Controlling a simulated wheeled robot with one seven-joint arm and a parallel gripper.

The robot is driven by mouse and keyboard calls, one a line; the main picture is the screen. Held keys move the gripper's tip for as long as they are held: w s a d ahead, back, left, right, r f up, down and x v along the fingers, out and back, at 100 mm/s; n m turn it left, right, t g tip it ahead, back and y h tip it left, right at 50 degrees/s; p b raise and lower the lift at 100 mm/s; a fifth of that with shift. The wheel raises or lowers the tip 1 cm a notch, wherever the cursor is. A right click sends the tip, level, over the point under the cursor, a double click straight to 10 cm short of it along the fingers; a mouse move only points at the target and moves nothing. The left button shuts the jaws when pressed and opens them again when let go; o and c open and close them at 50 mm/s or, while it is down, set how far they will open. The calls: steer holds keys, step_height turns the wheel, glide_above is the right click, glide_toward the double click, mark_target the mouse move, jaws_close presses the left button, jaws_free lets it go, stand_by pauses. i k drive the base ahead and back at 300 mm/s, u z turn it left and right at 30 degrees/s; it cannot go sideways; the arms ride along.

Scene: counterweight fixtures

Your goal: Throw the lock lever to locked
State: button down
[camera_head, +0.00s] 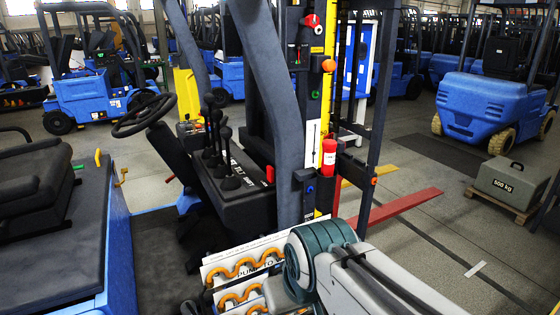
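I cannot tell for sure which part is the lock lever, and no label reading "locked" is legible. Candidates on the forklift's mast are a red knob (312,20) on a dark bracket near the top, an orange-red knob (328,66) below it, and a thick red upright handle (329,152) beside a white slotted plate (312,146). Several black-knobbed levers (224,134) stand upright on the dark console. My arm, teal and pale grey, crosses the bottom centre below the mast. My gripper's fingers do not show, so their place is unclear.
A white panel (217,260) with orange coils and the partly hidden words "PUMP TO" stands against my arm. Red forks (405,205) reach right. A grey 500 kg weight (510,183) sits on a pallet. The seat (32,190) is left; open floor lies right.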

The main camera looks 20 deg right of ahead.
mark_target(271, 170)
steer(key=z, duration=0.5)
steer(key=i, duration=0.9)
steer(key=u, duration=0.2)
